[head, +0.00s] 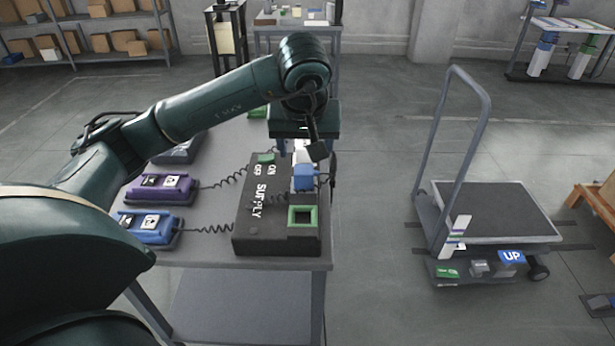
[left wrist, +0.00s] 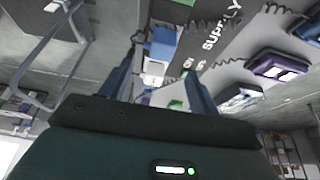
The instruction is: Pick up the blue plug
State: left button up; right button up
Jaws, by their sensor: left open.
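The blue plug (head: 304,180) is at the right side of the dark SUPPLY box (head: 245,238), behind the green-framed square socket (head: 302,216). A pale part shows just behind the plug. My left gripper (head: 300,152) points down just behind and above the plug, open and empty. In the left wrist view the plug (left wrist: 163,42) lies ahead, between the lines of the two spread fingers (left wrist: 159,75). I cannot tell whether the plug sits in a socket. My right gripper is not in view.
A purple unit (head: 160,190) and a blue unit (head: 147,228) with coiled cords stand left of the box on the grey table (head: 215,140). A cart (head: 490,212) with a tall handle stands right, across clear floor. Shelves with cartons (head: 85,45) are at the back left.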

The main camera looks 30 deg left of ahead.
aim_at(304, 169)
pick_arm(q)
jog(key=x, duration=0.3)
jog(key=shift+f, duration=0.25)
jog(key=x, duration=0.5)
jog(key=shift+s+p, duration=0.3)
jog(key=shift+w+a+f, duration=0.1)
jog(key=shift+f, duration=0.2)
jog(key=shift+c, duration=0.3)
jog(key=c, duration=0.9)
jog(key=shift+r, duration=0.1)
jog(key=shift+c, duration=0.2)
